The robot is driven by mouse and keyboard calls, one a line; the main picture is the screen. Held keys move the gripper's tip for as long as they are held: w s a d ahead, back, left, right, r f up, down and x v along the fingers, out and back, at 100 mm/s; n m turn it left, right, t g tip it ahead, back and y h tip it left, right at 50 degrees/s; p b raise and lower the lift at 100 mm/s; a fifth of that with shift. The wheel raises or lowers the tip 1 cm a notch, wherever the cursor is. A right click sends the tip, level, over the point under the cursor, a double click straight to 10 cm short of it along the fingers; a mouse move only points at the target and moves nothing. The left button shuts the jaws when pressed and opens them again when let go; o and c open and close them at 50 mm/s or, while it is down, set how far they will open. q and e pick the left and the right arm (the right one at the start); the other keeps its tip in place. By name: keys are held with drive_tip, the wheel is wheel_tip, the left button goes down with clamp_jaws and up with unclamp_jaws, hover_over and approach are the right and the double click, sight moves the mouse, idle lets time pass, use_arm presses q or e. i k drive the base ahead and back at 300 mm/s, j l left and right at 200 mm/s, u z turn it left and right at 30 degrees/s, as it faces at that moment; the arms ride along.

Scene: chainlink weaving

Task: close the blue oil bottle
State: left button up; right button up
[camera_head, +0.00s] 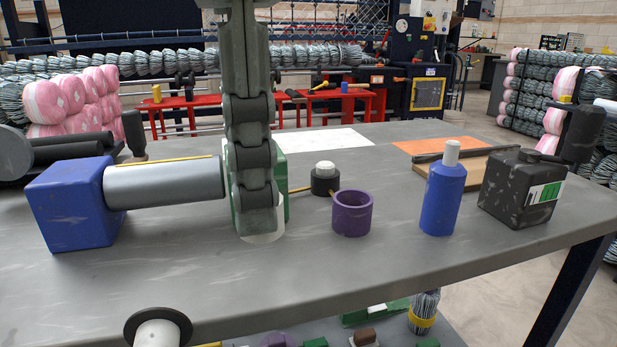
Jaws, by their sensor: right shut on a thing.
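The blue oil bottle (441,203) stands upright on the grey table, right of centre. A pale, narrow piece (451,153) sits on its top; I cannot tell whether it is a spout or a cap. My right gripper (259,218) comes down from the top, left of the bottle and well apart from it. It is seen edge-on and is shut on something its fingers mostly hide. A white rounded shape (265,238) shows just below the fingertips; I cannot tell if it is the held thing. My left gripper is not in view.
A black canister (521,190) stands right of the bottle. A purple cup (352,214) and a black pot (325,180) stand to its left. A blue block (70,208) with a grey cylinder (165,184) lies at left. The table's front middle is clear.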

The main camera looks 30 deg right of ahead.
sight(446, 177)
drive_tip(key=k+l, duration=0.15)
drive_tip(key=l, duration=0.15)
drive_tip(key=k+l+z, duration=0.15)
drive_tip(key=k+l, duration=0.2)
drive_tip(key=l, duration=0.3)
drive_tip(key=k+l+z, duration=0.1)
drive_tip(key=l, duration=0.2)
drive_tip(key=k+l, duration=0.2)
drive_tip(key=l, duration=0.15)
drive_tip(key=k+l+z, duration=0.15)
drive_tip(key=l, duration=0.2)
